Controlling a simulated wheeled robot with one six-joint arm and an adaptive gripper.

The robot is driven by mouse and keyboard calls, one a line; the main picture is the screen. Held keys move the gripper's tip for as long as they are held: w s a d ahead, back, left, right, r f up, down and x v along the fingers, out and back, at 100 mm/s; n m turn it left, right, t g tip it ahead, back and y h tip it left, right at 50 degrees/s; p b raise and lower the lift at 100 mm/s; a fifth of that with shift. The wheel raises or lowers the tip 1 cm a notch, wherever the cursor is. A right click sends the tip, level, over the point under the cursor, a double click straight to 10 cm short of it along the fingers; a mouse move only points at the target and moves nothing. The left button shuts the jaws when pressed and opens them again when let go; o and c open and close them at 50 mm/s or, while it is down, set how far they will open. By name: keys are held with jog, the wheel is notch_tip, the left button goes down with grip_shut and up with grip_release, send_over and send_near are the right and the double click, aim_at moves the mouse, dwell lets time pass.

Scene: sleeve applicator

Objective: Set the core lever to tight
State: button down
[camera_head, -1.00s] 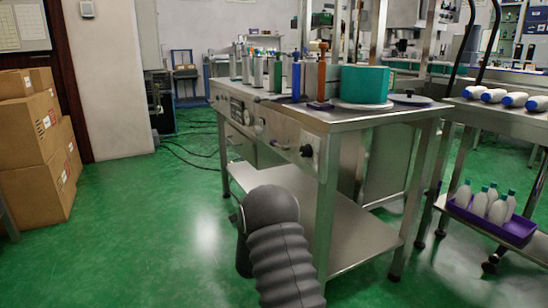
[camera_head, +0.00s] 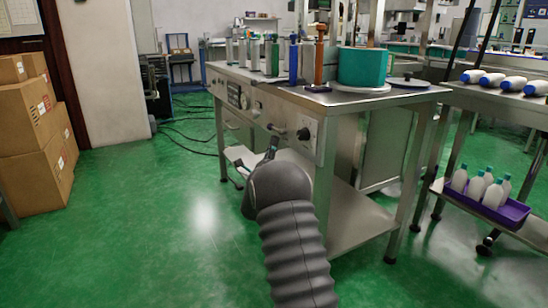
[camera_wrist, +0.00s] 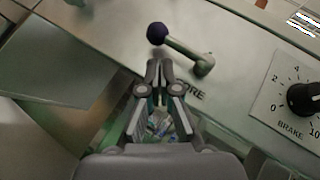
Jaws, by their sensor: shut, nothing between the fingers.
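The core lever (camera_wrist: 186,48) is a metal arm with a dark purple ball knob on a steel panel in the wrist view. The knob is at its upper-left end, and the pivot is at its lower right. Lettering below the pivot reads "ORE", its first letter hidden. My gripper (camera_wrist: 160,66) is shut and empty, its fingertips just below the knob and lever arm; I cannot tell whether they touch. In the head view, my gripper (camera_head: 272,146) shows small beyond my dark arm, in front of the bench's control panel. No tight or loose marking is readable.
A brake dial (camera_wrist: 303,99) with a black knob sits right of the lever. The steel bench (camera_head: 345,98) carries a teal roll (camera_head: 362,67) and several upright cylinders. Cardboard boxes (camera_head: 32,130) stand left. A purple tray of bottles (camera_head: 511,212) is right. The green floor between is open.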

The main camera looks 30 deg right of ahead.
jog(key=shift+w+a+r, duration=0.15)
jog(key=shift+w+r, duration=0.3)
jog(key=shift+r, duration=0.15)
